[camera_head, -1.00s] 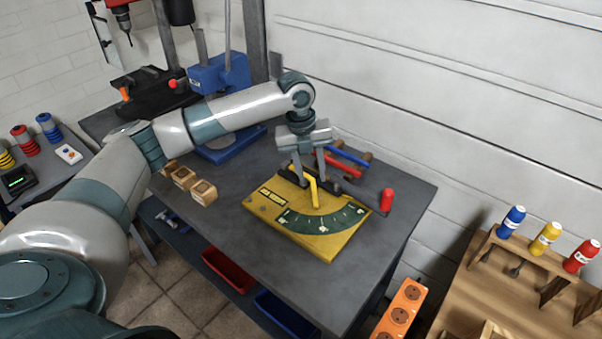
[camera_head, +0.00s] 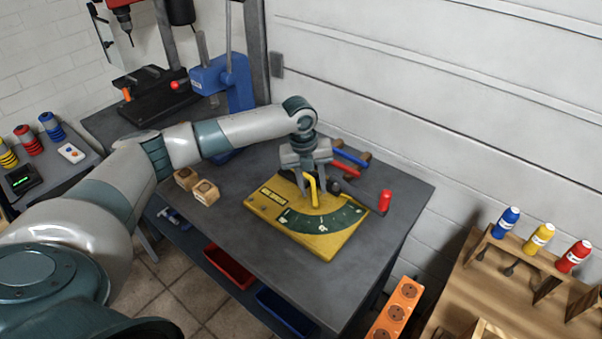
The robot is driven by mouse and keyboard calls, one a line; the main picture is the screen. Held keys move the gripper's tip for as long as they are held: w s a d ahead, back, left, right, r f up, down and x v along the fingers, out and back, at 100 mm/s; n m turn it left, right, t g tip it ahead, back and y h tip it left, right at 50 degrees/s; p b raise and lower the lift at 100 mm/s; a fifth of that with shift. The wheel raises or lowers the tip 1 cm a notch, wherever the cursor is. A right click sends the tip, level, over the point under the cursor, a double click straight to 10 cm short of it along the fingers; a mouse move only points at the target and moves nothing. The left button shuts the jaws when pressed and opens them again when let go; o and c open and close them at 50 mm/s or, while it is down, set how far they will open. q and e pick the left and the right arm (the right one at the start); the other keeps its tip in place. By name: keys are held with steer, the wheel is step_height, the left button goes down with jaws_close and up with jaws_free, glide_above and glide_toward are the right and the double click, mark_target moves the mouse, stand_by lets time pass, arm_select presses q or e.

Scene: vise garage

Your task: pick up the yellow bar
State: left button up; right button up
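The yellow bar (camera_head: 314,190), with a bent upper end, stands up from the yellow board (camera_head: 325,245) on the workbench. The board has a dark green, fan-shaped scale. My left gripper (camera_head: 313,188) points down over the board, its two fingers apart on either side of the bar. I see a gap between fingers and bar, though contact is hard to judge at this size. My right gripper is not in view.
A red-handled lever (camera_head: 385,201) stands at the board's right. Blue (camera_head: 350,158) and red bars lie behind the gripper. Wooden blocks (camera_head: 206,192) sit on the left. The bench front (camera_head: 260,258) is clear.

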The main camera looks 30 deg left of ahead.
arm_select(q)
jaws_close()
steer(key=shift+r, duration=0.1)
steer(key=shift+w+r+b, duration=0.1)
steer(key=shift+r+b, duration=0.25)
steer(key=shift+r, duration=0.1)
steer(key=r, duration=0.1)
steer(key=r+b, duration=0.1)
steer(key=r, duration=0.1)
steer(key=shift+s+d+r+b, duration=0.1)
steer(key=shift+s+d+b, duration=0.2)
steer(key=shift+b, duration=0.05)
steer(key=s+d+r+b, duration=0.3)
steer(key=s+d+r, duration=0.3)
steer(key=s+d, duration=0.1)
steer(key=shift+d+r, duration=0.4)
steer(key=shift+d, duration=0.2)
steer(key=shift+s, duration=0.1)
